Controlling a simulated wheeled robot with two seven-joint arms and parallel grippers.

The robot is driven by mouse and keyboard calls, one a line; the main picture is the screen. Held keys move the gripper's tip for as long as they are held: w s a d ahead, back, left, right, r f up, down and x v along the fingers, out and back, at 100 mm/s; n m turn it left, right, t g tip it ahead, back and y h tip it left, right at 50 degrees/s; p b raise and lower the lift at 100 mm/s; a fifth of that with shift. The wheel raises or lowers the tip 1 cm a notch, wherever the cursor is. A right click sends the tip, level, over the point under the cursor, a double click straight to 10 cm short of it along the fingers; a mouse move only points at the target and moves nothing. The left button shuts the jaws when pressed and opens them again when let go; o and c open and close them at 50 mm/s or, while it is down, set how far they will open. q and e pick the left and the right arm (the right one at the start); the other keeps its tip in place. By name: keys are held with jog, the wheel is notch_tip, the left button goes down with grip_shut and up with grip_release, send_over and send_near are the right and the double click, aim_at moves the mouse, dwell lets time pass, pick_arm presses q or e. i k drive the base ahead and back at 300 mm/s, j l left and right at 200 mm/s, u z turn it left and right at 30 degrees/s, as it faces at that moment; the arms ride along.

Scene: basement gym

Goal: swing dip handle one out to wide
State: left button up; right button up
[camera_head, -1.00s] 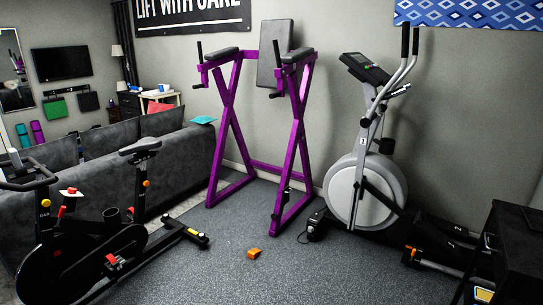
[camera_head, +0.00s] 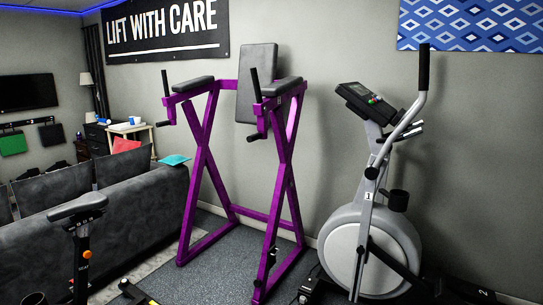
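A purple dip station (camera_head: 201,160) with black arm pads and a tall grey back pad (camera_head: 257,84) stands against the wall, left of centre. Its left arm carries an upright black grip (camera_head: 165,84) and a lower dip handle (camera_head: 164,124). Its right arm carries an upright black grip (camera_head: 256,86) and a lower dip handle (camera_head: 258,132). A small number mark shows near the right arm; I cannot tell which handle is one, nor how far either is swung out. Neither of my grippers is in view.
A grey elliptical (camera_head: 372,240) marked 1 stands to the right of the dip station. An exercise bike's saddle (camera_head: 77,207) is at the lower left, before a dark sofa (camera_head: 150,200). Grey floor (camera_head: 205,265) shows between bike and dip station.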

aim_at(260, 135)
jog(key=i+j, duration=0.5)
jog(key=i+l, duration=0.25)
jog(key=i, duration=0.25)
jog(key=i+l+z, duration=0.15)
jog(key=i+l, duration=0.15)
jog(key=i, duration=0.25)
jog(key=i+l, duration=0.2)
jog(key=i, duration=0.35)
jog(key=i+l+z, duration=0.1)
jog(key=i, duration=0.4)
jog(key=l, duration=0.15)
